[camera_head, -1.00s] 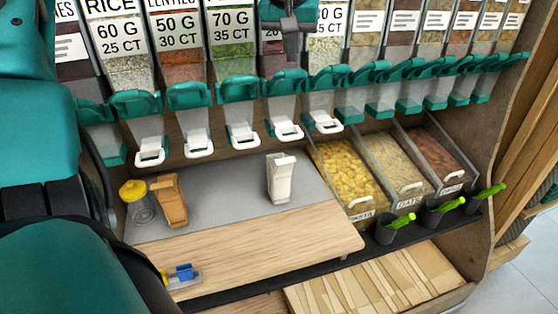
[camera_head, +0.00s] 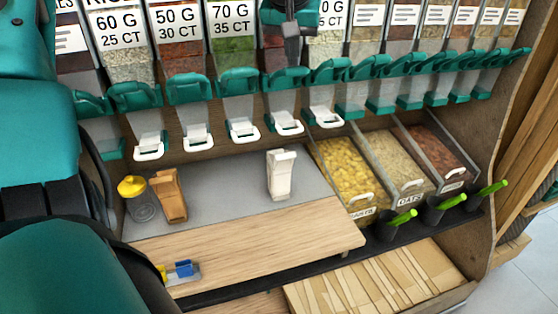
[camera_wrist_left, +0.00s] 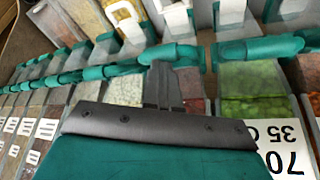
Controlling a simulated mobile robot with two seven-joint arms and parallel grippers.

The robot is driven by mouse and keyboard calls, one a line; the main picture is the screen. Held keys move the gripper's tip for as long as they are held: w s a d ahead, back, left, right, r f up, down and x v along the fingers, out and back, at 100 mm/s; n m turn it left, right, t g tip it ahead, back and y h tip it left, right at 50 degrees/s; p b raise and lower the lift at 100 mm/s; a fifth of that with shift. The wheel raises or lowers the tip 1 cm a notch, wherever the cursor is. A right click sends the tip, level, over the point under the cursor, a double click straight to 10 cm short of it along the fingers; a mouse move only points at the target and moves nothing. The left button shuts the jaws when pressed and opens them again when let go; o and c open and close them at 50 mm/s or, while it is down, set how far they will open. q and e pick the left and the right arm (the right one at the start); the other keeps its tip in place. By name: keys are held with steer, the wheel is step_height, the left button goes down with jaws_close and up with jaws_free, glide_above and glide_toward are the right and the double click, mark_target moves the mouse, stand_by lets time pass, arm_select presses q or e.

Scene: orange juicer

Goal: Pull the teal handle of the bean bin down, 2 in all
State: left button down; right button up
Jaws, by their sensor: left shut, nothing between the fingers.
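A row of clear dispenser bins with teal handles stands along the back. The bin with dark red contents, which I take as the bean bin (camera_head: 275,58), is between the green 70 G bin and a pale one; my gripper hides most of its label. Its teal handle (camera_head: 284,79) also shows in the left wrist view (camera_wrist_left: 186,53). My left gripper (camera_head: 288,29) is shut and empty, in front of the upper part of this bin, above the handle. In the left wrist view its dark fingers (camera_wrist_left: 161,84) overlap the bin's front; I cannot tell whether they touch.
White clips (camera_head: 285,123) hang at several spouts. Below are a white bag (camera_head: 281,174), a brown bag (camera_head: 169,195), a yellow-lidded jar (camera_head: 136,197) and a wooden board (camera_head: 250,243). Open pasta (camera_head: 347,172) and oats bins stand right. My left arm fills the left side.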

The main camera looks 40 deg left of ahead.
mark_target(293, 74)
arm_select(q)
steer(key=shift+a+f+b, duration=0.1)
steer(key=shift+f+b, duration=0.55)
steer(key=shift+f, duration=0.75)
steer(key=shift+s+d+f+b, duration=0.1)
steer(key=shift+d+f+b, duration=0.05)
steer(key=shift+f+b, duration=0.3)
steer(key=shift+s+d+f+b, duration=0.1)
steer(key=shift+f+b, duration=0.25)
steer(key=shift+f, duration=0.15)
steer(key=shift+r, duration=0.15)
steer(key=r+p, duration=0.2)
steer(key=p, duration=0.1)
steer(key=r+p, duration=0.1)
steer(key=r, duration=0.1)
steer(key=shift+w+a, duration=0.2)
steer(key=shift+a, duration=0.05)
steer(key=shift+w+a+r+p, duration=0.15)
steer(key=shift+r+p, duration=0.95)
steer(key=shift+p, duration=0.05)
steer(key=shift+r, duration=0.1)
steer(key=s+d+r, duration=0.1)
steer(key=d+r, duration=0.2)
steer(key=r, duration=0.1)
steer(key=shift+s+d+r, duration=0.25)
steer(key=shift+s+r, duration=0.15)
